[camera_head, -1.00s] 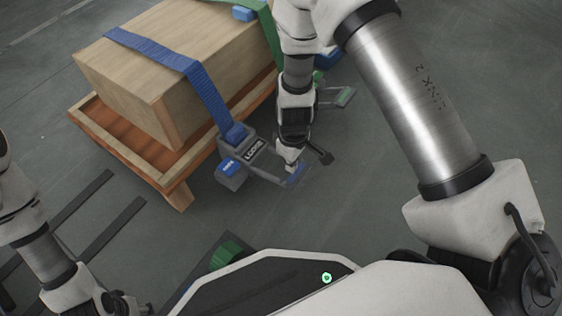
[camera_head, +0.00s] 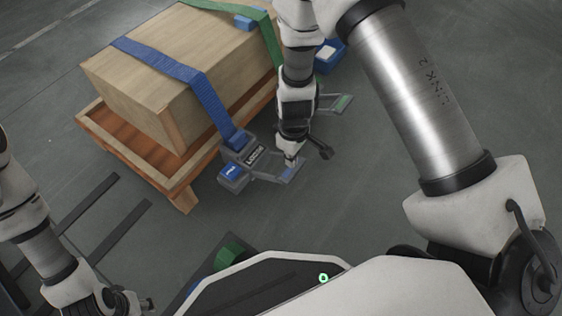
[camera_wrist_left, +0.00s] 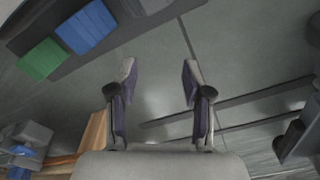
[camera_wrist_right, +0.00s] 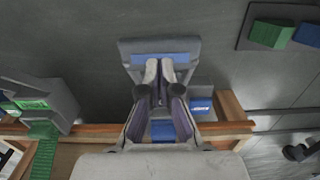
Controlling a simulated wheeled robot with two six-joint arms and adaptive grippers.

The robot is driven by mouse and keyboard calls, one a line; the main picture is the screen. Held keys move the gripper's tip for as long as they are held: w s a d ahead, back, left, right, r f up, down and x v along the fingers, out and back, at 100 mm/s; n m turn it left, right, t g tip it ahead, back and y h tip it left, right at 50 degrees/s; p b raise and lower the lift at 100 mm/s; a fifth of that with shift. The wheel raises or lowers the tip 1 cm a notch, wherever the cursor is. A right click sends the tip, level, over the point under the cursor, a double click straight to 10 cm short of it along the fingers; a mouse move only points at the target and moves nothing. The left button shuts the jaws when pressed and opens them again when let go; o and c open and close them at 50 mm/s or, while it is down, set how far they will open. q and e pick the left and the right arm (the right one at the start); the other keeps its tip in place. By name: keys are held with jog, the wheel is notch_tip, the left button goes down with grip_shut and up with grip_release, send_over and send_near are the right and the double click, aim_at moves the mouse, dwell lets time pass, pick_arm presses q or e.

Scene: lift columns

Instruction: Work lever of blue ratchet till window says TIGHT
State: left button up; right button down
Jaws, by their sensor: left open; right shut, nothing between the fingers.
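The blue ratchet (camera_head: 236,172) sits at the end of the blue strap (camera_head: 205,90) beside the pallet. My left gripper (camera_wrist_left: 158,85) is open and empty, over the floor away from the ratchet.
A wooden crate (camera_head: 150,88) rests on an orange-brown pallet (camera_head: 178,183). A green strap (camera_head: 268,22) with a green-padded lever (camera_head: 343,103) lies farther back. A dark tray (camera_wrist_left: 60,60) with green and blue blocks is near my left gripper. Floor right of the lever is clear.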

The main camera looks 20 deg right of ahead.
aim_at(291, 171)
dwell(0.4)
jog(key=shift+f, duration=0.3)
pick_arm(q)
jog(key=shift+f+b, duration=2.9)
jog(key=shift+f, duration=0.05)
pick_arm(e)
jog(key=shift+f, duration=2.9)
notch_tip(291, 171, up, 6)
jog(key=p, duration=0.5)
jog(key=shift+r+p, duration=0.25)
jog(key=shift+p, duration=0.1)
pick_arm(q)
notch_tip(291, 171, up, 6)
jog(key=shift+w+f, duration=0.1)
jog(key=shift+f, duration=0.15)
pick_arm(e)
jog(key=shift+f, duration=0.1)
